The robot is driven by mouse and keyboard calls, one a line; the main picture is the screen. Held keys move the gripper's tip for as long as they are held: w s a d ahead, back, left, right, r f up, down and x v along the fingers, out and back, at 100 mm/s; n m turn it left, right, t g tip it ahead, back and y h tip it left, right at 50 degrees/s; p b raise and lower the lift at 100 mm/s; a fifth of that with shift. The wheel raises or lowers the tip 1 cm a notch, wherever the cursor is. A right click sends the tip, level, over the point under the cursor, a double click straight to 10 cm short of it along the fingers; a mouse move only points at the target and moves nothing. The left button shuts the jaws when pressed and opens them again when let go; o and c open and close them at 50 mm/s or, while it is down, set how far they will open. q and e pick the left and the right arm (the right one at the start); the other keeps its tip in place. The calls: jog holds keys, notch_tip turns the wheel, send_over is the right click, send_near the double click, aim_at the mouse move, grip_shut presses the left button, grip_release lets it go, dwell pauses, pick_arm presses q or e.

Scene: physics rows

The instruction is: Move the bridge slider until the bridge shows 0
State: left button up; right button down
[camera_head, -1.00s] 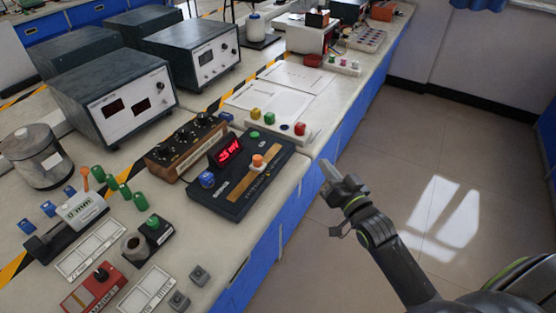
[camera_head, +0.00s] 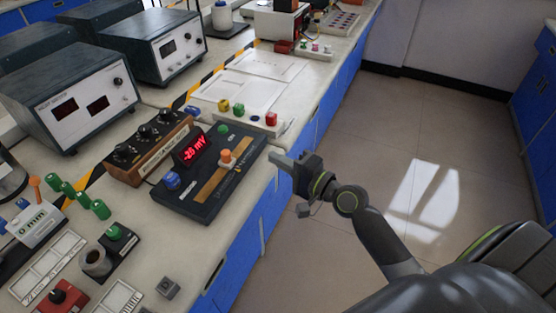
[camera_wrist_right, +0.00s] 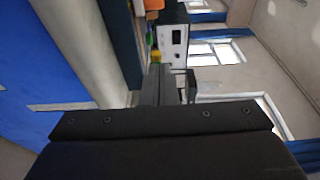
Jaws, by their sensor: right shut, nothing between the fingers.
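The bridge (camera_head: 210,176) is a dark box on the bench near its front edge. Its red display (camera_head: 194,148) seems to read -25 mV. An orange slider knob (camera_head: 226,156) stands on a tan strip (camera_head: 222,178) across its top, towards the right end. My right gripper (camera_head: 276,158) is shut and empty, to the right of the bridge, past the bench edge and apart from the knob. In the right wrist view its fingers (camera_wrist_right: 157,84) point towards the bench, and an orange piece (camera_wrist_right: 153,4), probably the knob, shows at the top. My left gripper is out of view.
A wooden box with black knobs (camera_head: 150,150) stands left of the bridge. A white strip with coloured blocks (camera_head: 246,115) lies behind it. Grey instruments (camera_head: 70,100) fill the back left. A small grey button box (camera_head: 168,287) sits in front. The floor at right is clear.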

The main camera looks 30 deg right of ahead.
aim_at(244, 164)
jog(key=x, duration=0.7)
jog(key=shift+w+a+p, duration=0.1)
jog(key=shift+a+p, duration=0.15)
jog(key=shift+p, duration=0.1)
jog(key=shift+s+a+p, duration=0.15)
jog(key=shift+a, duration=0.35)
jog(key=shift+s+a+p, duration=0.15)
jog(key=shift+s+a, duration=0.05)
jog(key=shift+a, duration=0.35)
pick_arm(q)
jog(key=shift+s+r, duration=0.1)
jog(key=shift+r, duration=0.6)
pick_arm(e)
jog(key=shift+s+a, duration=0.15)
jog(key=shift+a, duration=0.55)
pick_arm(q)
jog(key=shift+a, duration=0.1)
